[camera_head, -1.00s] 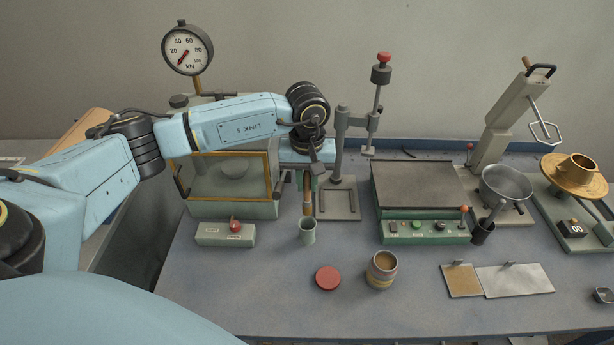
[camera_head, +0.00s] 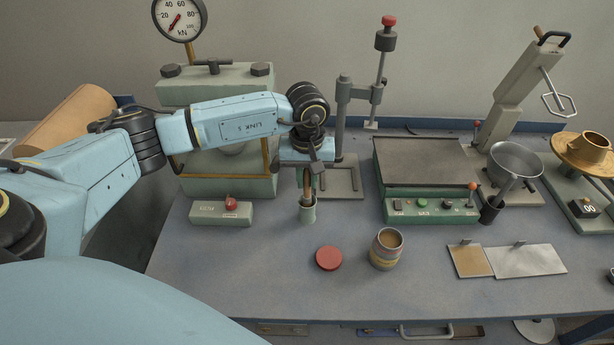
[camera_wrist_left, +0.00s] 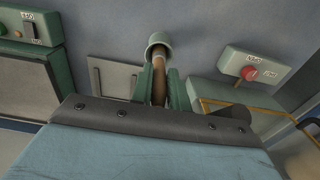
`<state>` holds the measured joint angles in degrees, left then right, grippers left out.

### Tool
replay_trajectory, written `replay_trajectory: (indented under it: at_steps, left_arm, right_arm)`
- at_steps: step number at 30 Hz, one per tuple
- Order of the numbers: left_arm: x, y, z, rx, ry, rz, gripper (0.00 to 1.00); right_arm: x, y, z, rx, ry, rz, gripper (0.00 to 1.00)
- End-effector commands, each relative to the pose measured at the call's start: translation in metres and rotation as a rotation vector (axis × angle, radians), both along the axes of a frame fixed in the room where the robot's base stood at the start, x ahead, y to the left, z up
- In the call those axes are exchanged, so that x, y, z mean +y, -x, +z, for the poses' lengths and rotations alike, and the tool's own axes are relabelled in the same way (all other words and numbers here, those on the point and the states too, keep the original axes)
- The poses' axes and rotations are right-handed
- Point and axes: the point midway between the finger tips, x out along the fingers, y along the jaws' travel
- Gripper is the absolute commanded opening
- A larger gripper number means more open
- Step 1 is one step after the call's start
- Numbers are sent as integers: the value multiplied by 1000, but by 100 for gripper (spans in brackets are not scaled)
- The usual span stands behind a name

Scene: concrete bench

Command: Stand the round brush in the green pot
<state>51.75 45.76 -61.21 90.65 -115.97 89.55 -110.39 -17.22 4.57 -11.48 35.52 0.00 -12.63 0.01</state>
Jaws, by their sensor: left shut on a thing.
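The green pot (camera_head: 308,214) stands on the bench in front of my left arm. My left gripper (camera_head: 308,180) points down above it, shut on the round brush (camera_head: 308,185), whose brown handle shows between the fingers. The brush is about upright, its lower end at the pot's mouth; how deep it sits inside I cannot tell. In the left wrist view the brush (camera_wrist_left: 159,82) runs between the green fingers (camera_wrist_left: 158,95) toward the pot (camera_wrist_left: 159,42), and its lower end is hidden there. My right gripper is not in view.
A grey-green box with a red knob (camera_head: 231,204) stands left of the pot. A red disc (camera_head: 329,258) and a banded jar (camera_head: 386,250) stand in front on the right. A hotplate (camera_head: 425,165) and metal stand (camera_head: 340,178) are behind. The front left bench is clear.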

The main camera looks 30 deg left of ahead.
Motion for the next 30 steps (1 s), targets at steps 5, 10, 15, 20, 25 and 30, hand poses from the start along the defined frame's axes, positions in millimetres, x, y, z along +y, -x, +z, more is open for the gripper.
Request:
replay_trajectory:
  at_steps: [5,10,15,20,25,30]
  left_arm:
    - [0,0,-7,-1,-1,1,0]
    - [0,0,-6,-1,-1,0,0]
    - [0,0,-6,-1,-1,0,27]
    - [0,0,-6,-1,-1,0,42]
    - [0,0,-7,0,0,0,42]
    - [0,-1,2,-4,0,-1,42]
  right_arm:
    - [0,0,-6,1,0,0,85]
    - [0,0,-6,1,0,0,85]
    - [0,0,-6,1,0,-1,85]
    - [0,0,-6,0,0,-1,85]
    - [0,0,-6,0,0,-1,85]
    - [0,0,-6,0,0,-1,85]
